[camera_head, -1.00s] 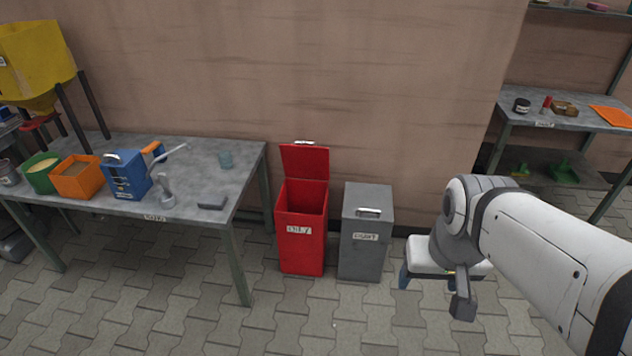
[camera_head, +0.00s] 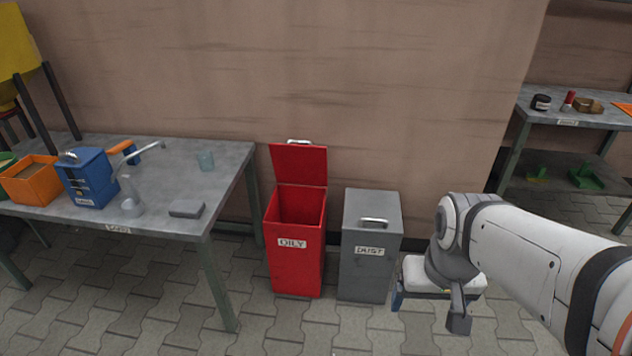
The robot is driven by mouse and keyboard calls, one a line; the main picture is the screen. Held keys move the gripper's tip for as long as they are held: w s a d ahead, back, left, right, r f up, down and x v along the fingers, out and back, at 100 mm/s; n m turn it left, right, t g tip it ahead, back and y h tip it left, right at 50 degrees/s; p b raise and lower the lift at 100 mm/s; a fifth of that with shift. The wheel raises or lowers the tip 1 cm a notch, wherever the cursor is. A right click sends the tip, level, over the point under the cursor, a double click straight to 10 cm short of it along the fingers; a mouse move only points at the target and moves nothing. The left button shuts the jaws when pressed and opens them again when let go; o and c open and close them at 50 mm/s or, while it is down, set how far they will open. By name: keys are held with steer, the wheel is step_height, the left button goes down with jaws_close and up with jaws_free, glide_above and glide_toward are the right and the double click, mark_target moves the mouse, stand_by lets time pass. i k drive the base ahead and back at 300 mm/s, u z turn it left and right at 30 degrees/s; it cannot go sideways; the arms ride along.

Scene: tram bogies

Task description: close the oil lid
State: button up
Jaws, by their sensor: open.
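The red bin (camera_head: 294,266) labelled "OILY" stands on the floor against the wall. Its red lid (camera_head: 300,165) stands up at the rear, with a light handle (camera_head: 299,142) at the top edge. The dark inside of the bin shows. My gripper (camera_head: 430,303) is at the end of my arm, low and to the right of both bins in the picture. It is open, with nothing seen in it.
A grey bin (camera_head: 371,268) labelled "DUST" stands just right of the red one, its lid shut. A workbench (camera_head: 185,225) with a blue box (camera_head: 87,178) and an orange bin (camera_head: 32,185) is at left. A shelf (camera_head: 575,118) stands at far right. Paved floor in front is clear.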

mark_target(298, 163)
steer(key=k, duration=0.65)
steer(key=u, duration=0.4)
steer(key=i, duration=1.65)
steer(key=u, duration=0.15)
